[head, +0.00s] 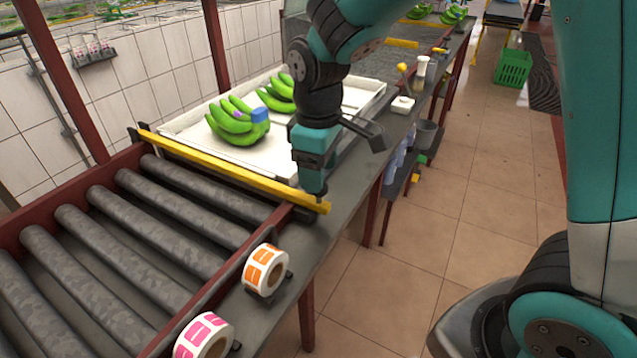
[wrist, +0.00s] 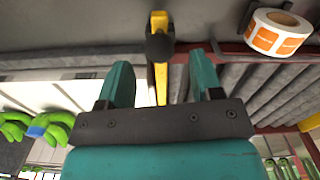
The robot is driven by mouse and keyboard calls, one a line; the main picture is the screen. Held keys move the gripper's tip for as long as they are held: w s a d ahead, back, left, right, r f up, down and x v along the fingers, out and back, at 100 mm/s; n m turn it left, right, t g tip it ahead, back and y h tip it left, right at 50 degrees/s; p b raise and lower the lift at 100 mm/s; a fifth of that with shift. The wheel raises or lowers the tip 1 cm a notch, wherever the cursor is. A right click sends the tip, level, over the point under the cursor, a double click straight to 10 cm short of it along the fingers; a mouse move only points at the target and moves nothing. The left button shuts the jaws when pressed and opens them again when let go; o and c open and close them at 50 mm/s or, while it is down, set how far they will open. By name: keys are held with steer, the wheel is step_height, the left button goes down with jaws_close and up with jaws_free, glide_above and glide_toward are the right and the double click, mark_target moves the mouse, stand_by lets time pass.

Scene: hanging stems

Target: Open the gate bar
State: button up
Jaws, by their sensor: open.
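The yellow gate bar (head: 222,166) lies across the end of the roller conveyor, between the rollers and the white tray, in the head view. My gripper (head: 315,188) points down over the bar's near right end, at the table's front edge. In the wrist view my gripper (wrist: 162,72) is open, with its two teal fingers on either side of the yellow bar (wrist: 161,84). Whether the fingers touch the bar cannot be told.
The white tray (head: 172,128) with green banana bunches (head: 236,122) stands behind the bar. Dark rollers (head: 150,225) lie in front. An orange label roll (head: 265,270) and a pink label roll (head: 204,337) stand at the front edge. Tiled floor to the right is open.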

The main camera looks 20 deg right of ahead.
steer(key=shift+f, duration=1.6)
